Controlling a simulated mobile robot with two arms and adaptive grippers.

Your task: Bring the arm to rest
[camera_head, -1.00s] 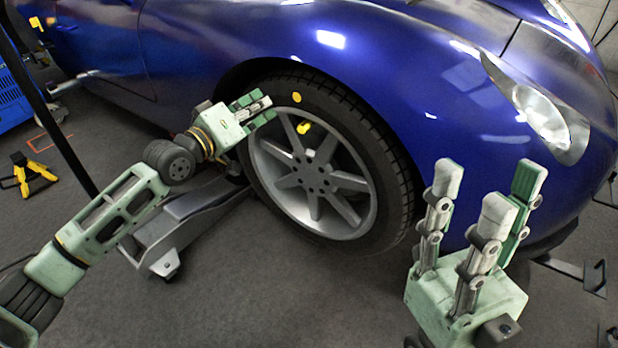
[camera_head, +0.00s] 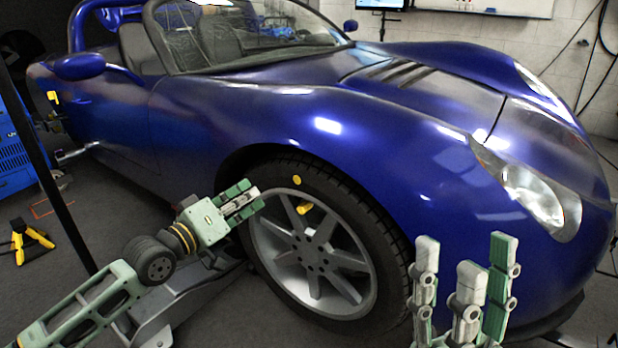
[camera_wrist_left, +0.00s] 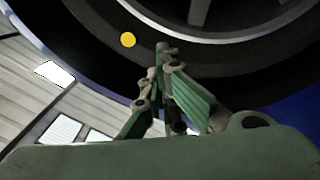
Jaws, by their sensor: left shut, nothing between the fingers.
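My left gripper (camera_head: 258,196) reaches in from the left in the head view, in front of the upper left of the front tyre (camera_head: 391,240). Its fingers are together with nothing between them. In the left wrist view its fingertips (camera_wrist_left: 167,55) meet in front of the dark tyre (camera_wrist_left: 95,62). I cannot tell whether they touch it. My right gripper (camera_head: 462,262) stands at the bottom right of the head view, fingers upright, spread and empty; its palm is out of frame.
The blue car (camera_head: 240,115) fills the back. Its wheel has a yellow dot (camera_head: 297,180) and a small yellow part (camera_head: 304,208) near the rim. A grey jack (camera_head: 185,307) lies under my left arm. A yellow stand (camera_head: 28,240) is on the floor at left.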

